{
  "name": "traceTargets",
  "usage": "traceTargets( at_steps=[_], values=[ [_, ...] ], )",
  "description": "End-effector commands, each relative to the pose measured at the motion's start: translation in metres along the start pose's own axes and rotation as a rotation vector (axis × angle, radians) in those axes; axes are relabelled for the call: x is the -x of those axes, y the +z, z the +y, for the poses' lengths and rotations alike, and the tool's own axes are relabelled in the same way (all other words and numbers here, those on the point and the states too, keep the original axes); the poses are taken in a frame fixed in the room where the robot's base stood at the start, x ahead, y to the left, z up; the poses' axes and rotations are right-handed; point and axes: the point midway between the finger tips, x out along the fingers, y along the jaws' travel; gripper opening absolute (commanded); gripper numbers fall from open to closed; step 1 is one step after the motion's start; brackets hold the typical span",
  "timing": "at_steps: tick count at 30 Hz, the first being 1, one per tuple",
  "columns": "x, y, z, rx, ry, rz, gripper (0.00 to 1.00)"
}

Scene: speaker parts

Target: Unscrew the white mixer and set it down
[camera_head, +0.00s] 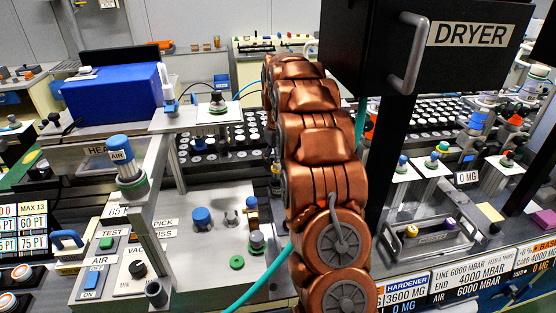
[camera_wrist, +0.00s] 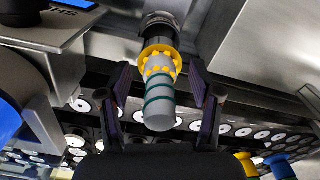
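In the wrist view, the white mixer (camera_wrist: 159,98) is a pale cylinder with dark green rings and a yellow dotted collar. Its collar end meets a black and yellow fitting (camera_wrist: 157,34) at the top. My gripper (camera_wrist: 158,80) is open, with one dark finger on each side of the mixer. A gap shows between each finger and the mixer, so the fingers look apart from it. In the head view, my copper-coloured arm hides the mixer and most of my gripper.
A rack of round white-topped parts (camera_head: 200,150) lies behind the work plate. A metal housing (camera_wrist: 268,45) stands close right of my gripper. The black dryer box (camera_head: 455,65) and its dark post stand right of my arm. A blue box (camera_head: 110,95) is at left.

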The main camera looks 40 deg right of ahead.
Motion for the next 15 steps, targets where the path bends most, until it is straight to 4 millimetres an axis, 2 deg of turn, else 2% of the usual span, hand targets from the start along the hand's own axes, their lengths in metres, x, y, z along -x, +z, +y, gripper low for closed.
traceTargets(
  at_steps=[2,15],
  values=[
    [0.0000,0.0000,0.0000,0.000,0.000,0.000,0.56],
    [0.0000,0.0000,-0.0001,0.000,0.000,0.000,0.10]
  ],
)
